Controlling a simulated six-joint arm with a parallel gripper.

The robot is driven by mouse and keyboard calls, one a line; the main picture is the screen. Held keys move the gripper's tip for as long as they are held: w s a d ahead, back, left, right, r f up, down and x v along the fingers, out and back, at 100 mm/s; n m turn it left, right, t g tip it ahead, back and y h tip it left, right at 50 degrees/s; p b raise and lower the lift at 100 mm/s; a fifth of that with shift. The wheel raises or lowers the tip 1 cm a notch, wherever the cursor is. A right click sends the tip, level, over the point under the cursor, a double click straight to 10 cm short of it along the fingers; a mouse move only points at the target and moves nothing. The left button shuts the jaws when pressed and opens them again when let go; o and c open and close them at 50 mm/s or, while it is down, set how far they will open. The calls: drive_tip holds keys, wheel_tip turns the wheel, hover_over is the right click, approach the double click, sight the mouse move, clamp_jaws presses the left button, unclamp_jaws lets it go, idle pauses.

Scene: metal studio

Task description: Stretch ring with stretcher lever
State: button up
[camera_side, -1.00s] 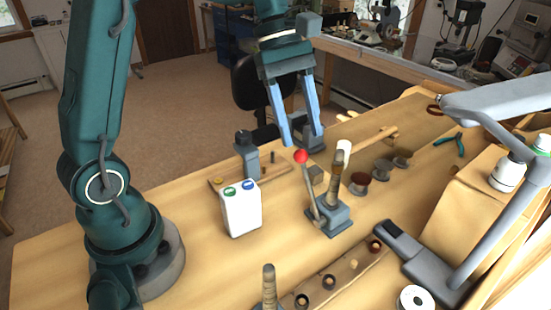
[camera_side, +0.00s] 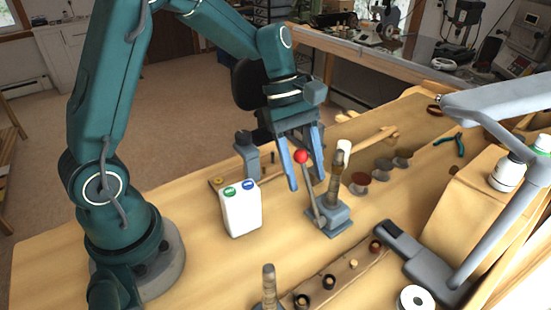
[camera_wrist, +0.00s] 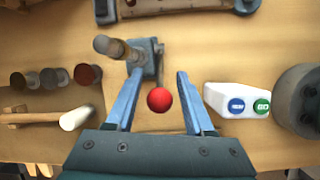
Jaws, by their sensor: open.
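The ring stretcher has a blue-grey base (camera_side: 330,220), an upright stepped mandrel (camera_side: 335,178) and a lever with a red ball knob (camera_side: 301,157). In the wrist view the red knob (camera_wrist: 159,100) lies between the two fingers, a little nearer the left one. My gripper (camera_side: 305,182) is open, its blue fingers spread either side of the lever top. I see no finger touching the knob. In the wrist view my gripper (camera_wrist: 158,82) is empty, with the mandrel (camera_wrist: 117,48) beyond the left finger. I cannot make out a ring on the mandrel.
A white box with green and blue caps (camera_side: 240,208) stands left of the stretcher. A white-headed mallet (camera_side: 343,150) and several small pots (camera_side: 380,170) are behind and right. A wooden strip with several dark rings (camera_side: 345,270) lies in front. A grey lamp arm (camera_side: 500,105) reaches in from the right.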

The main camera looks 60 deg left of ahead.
clamp_jaws()
idle(1.3)
